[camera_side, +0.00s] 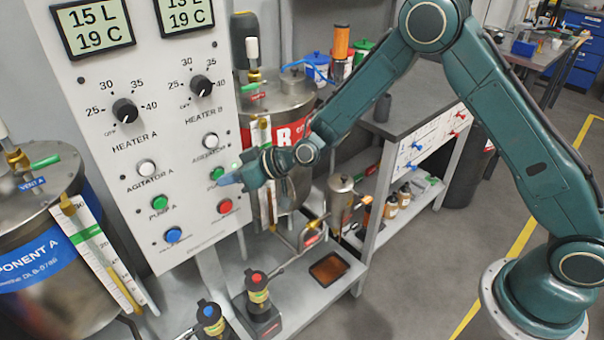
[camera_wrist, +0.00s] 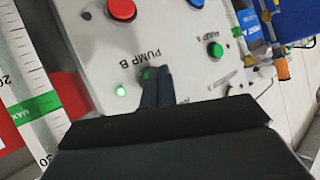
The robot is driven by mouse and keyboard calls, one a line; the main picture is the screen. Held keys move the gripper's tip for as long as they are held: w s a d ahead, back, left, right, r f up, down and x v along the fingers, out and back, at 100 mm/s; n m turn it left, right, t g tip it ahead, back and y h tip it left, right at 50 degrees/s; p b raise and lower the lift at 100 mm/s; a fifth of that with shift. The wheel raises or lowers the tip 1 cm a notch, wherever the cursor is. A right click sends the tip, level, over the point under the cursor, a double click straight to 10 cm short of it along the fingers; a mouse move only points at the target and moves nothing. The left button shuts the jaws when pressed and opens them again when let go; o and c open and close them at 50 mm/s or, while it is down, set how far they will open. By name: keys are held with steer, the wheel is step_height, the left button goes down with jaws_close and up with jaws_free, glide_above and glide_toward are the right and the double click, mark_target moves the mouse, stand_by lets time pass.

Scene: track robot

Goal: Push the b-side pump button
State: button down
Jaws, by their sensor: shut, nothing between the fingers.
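The green PUMP B button (camera_side: 216,173) is on the right part of the upright white control panel (camera_side: 190,130). In the wrist view the button (camera_wrist: 145,73) shows only partly, because my fingertips cover most of it. My gripper (camera_side: 223,181) is shut and empty, with its tips at the button. It also shows in the wrist view (camera_wrist: 155,76). The tips appear to touch the button, but I cannot tell how far it is pressed. A small green lamp (camera_wrist: 120,91) beside the PUMP B label is lit.
The green PUMP A button (camera_side: 160,202) is to the left, and a red button (camera_side: 225,206) is just below my gripper. White agitator buttons (camera_side: 210,141) and heater knobs (camera_side: 201,86) are above. A metal tank with a red label (camera_side: 290,132) stands close behind my gripper.

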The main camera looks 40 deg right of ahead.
steer(key=shift+w, duration=0.5)
steer(key=shift+s, duration=0.6)
stand_by(0.6)
steer(key=shift+s, duration=2.9)
